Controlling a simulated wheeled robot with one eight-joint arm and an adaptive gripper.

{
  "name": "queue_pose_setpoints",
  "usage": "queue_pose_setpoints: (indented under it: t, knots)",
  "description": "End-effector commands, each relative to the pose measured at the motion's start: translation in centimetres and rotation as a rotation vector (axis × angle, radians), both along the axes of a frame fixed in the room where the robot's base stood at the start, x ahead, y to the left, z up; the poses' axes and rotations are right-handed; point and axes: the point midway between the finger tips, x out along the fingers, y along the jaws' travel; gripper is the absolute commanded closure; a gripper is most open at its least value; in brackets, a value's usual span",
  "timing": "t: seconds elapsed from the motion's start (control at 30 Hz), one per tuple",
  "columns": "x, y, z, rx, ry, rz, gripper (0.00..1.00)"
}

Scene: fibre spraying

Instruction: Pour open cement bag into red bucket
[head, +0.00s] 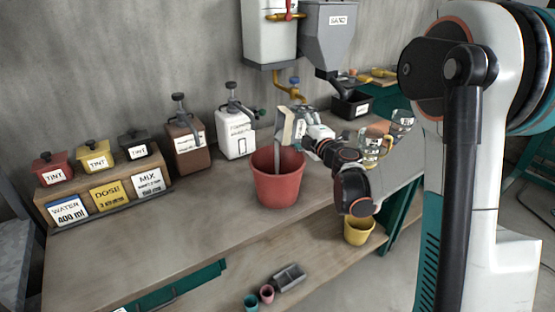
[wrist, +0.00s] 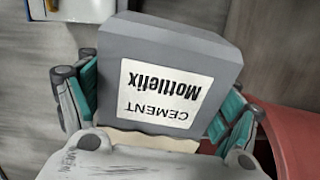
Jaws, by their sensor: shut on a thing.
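The red bucket (head: 278,190) stands on the workbench, and part of it shows at the right edge of the wrist view (wrist: 298,140). My gripper (head: 303,122) is above the bucket's rim, shut on the cement bag (head: 287,124). In the wrist view the grey bag (wrist: 215,60) sits between the teal fingers, its white "CEMENT Mottlefix" label upside down. The bag looks tipped over the bucket. A narrow grey strip runs from the bag down into the bucket, looking like falling cement. The bucket's contents are hidden.
Tint boxes (head: 97,160) and sign cards (head: 110,195) are at left. Glass jugs (head: 372,150) stand right of my gripper. The bench front (head: 150,240) is clear.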

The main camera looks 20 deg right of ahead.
Motion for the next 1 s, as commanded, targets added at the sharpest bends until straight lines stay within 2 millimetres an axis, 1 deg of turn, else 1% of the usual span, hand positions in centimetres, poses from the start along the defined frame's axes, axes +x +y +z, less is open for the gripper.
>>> queue_pose_setpoints:
  t: [1.0]
  knots:
    - [-0.08,0.47,0.67,-0.108,-0.019,0.0,0.63]
